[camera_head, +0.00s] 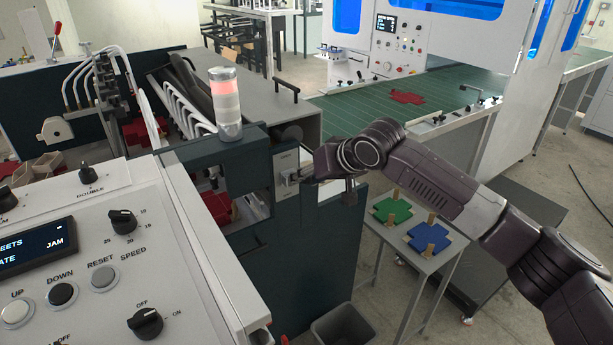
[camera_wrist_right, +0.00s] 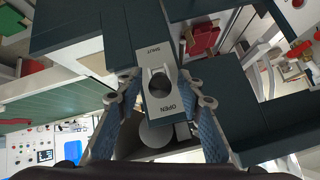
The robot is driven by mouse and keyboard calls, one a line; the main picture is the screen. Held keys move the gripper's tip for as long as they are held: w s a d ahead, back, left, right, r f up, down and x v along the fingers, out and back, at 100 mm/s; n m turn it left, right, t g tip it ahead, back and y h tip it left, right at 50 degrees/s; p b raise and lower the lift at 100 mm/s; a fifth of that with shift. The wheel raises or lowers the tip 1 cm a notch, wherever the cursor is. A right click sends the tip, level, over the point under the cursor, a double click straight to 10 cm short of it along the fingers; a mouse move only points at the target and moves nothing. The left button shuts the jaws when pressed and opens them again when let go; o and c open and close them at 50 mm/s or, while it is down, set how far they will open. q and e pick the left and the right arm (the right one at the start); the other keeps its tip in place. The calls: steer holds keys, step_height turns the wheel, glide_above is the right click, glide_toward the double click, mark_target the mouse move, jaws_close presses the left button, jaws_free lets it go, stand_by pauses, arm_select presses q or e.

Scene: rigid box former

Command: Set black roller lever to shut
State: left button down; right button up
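In the head view the right gripper (camera_head: 297,178) is at the plate (camera_head: 284,160) on the dark machine, hiding most of the lever. My left gripper is out of view.
A signal tower (camera_head: 226,103) stands close left of the right gripper. The control panel (camera_head: 125,260) fills the lower left. A small table (camera_head: 399,250) with green and blue pieces stands below my right arm. A green conveyor (camera_head: 350,110) lies behind.

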jaws_close()
steer(key=shift+w+f, duration=0.1)
stand_by(0.4)
